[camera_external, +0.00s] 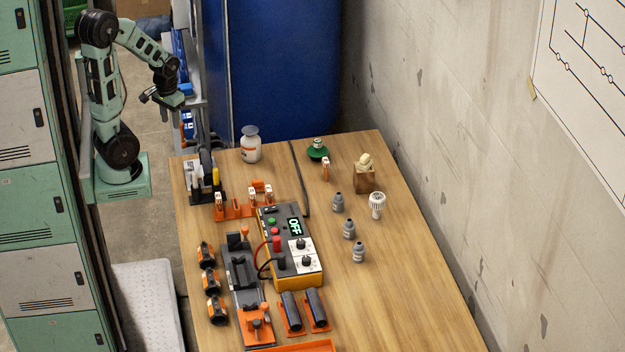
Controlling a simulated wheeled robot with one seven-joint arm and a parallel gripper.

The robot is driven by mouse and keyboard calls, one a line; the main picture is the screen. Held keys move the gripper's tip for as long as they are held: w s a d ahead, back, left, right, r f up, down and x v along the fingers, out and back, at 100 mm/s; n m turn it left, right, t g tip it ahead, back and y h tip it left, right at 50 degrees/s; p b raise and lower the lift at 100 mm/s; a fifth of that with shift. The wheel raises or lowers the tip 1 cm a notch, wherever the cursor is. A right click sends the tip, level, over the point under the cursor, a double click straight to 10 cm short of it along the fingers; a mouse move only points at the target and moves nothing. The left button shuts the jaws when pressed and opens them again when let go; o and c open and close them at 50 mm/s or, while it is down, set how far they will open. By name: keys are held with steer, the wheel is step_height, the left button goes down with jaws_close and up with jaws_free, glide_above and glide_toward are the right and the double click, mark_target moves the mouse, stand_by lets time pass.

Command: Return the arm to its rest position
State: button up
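My arm (106,88) is green and black and stands at the upper left, beside the lockers. It is folded, with the elbow high and the forearm sloping down to the right. My gripper (146,97) hangs at the end of it, left of the table and above the level of the tabletop. It touches nothing that I can see. The gripper is small and dark here, and its finger opening cannot be made out. No object shows in it.
The wooden table (400,290) holds a control box (290,245) reading OFF, a clamp fixture (240,272), several grey bottles (349,229), a white jar (250,146) and orange holders (236,208). Green and grey lockers (30,190) stand left. A blue cabinet (280,65) stands behind. The table's right front is clear.

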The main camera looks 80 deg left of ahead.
steer(key=shift+s+d, duration=0.1)
steer(key=shift+s, duration=0.2)
